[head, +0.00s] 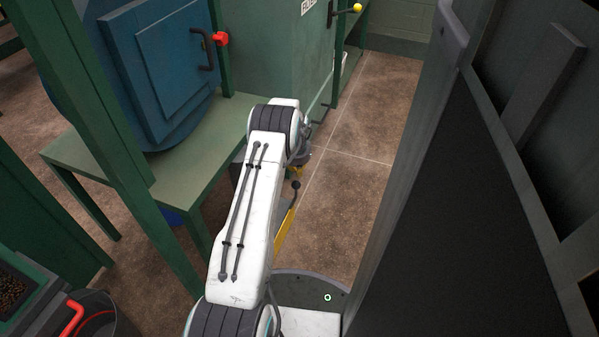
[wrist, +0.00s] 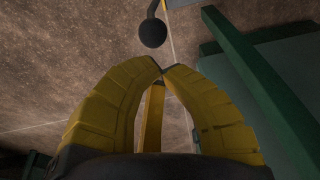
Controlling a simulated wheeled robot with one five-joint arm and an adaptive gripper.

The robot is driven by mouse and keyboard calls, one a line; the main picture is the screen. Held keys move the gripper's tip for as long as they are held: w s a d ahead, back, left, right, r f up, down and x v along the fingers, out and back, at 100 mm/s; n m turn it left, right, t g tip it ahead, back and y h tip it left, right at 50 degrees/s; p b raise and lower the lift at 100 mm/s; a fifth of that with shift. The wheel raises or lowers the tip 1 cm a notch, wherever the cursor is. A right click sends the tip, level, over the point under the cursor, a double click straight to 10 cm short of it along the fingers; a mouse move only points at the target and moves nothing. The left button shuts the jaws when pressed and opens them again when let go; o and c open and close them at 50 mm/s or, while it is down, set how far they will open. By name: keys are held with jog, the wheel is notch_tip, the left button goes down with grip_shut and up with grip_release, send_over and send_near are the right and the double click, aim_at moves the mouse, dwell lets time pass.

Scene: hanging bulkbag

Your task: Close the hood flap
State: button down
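I cannot tell for sure which part is the hood flap. A square blue panel (head: 170,65) with a dark handle (head: 205,50) and a red knob (head: 221,39) lies against the round blue body at the upper left in the head view. My gripper (wrist: 162,70) shows in the wrist view with its yellow fingertips together and nothing visible between the tips. A black ball knob (wrist: 153,33) on a thin stalk is beyond the tips, apart from them. In the head view my white arm reaches forward and hides most of the gripper.
A green bench (head: 190,160) and green posts (head: 95,110) stand at left. A green cabinet (head: 280,45) with a yellow-knobbed lever (head: 357,8) is behind. A large dark panel (head: 460,220) fills the right. A dark bucket (head: 100,315) is lower left.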

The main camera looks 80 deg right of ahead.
jog(key=p+v, duration=0.4)
jog(key=v, duration=0.6)
jog(key=shift+r, duration=0.3)
